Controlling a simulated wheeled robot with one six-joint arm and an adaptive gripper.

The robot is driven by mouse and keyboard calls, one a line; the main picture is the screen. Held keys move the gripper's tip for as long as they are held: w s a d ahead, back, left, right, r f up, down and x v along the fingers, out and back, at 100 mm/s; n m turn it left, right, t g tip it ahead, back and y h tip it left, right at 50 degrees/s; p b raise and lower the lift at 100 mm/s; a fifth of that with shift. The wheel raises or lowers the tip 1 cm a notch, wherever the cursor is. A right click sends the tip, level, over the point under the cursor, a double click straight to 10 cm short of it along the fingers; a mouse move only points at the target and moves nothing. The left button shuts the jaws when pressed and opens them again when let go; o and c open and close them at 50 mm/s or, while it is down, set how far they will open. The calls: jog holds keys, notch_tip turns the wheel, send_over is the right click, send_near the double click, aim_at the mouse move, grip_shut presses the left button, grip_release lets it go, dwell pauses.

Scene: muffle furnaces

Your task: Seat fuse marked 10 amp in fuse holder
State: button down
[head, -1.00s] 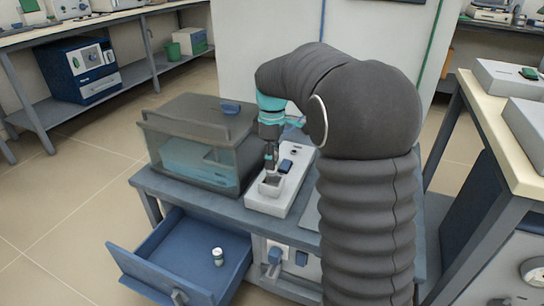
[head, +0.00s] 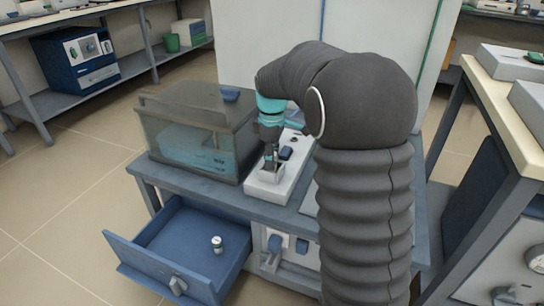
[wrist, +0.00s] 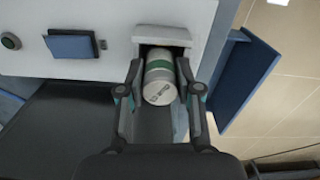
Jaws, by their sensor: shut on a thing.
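My gripper (wrist: 160,98) is shut on a white cylindrical fuse (wrist: 160,75) with a green band. Its near end face carries a dark mark that I cannot read. In the wrist view the fuse lies between both fingers, its far end at the square fuse holder (wrist: 162,35) on the white panel. I cannot tell how deep it sits. In the head view my gripper (head: 269,160) points down at the holder (head: 265,178) at the front end of the white unit, and the fuse is mostly hidden. A second small white fuse (head: 217,244) stands in the open drawer.
The blue drawer (head: 150,240) sticks out at the front left of the bench. A lidded, see-through tank (head: 195,130) stands just left of the white unit. The unit also bears a blue switch (wrist: 72,46) and a dark round button (wrist: 11,41).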

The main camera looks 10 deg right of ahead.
jog(key=c, duration=0.7)
grip_release()
notch_tip(320, 180, up, 12)
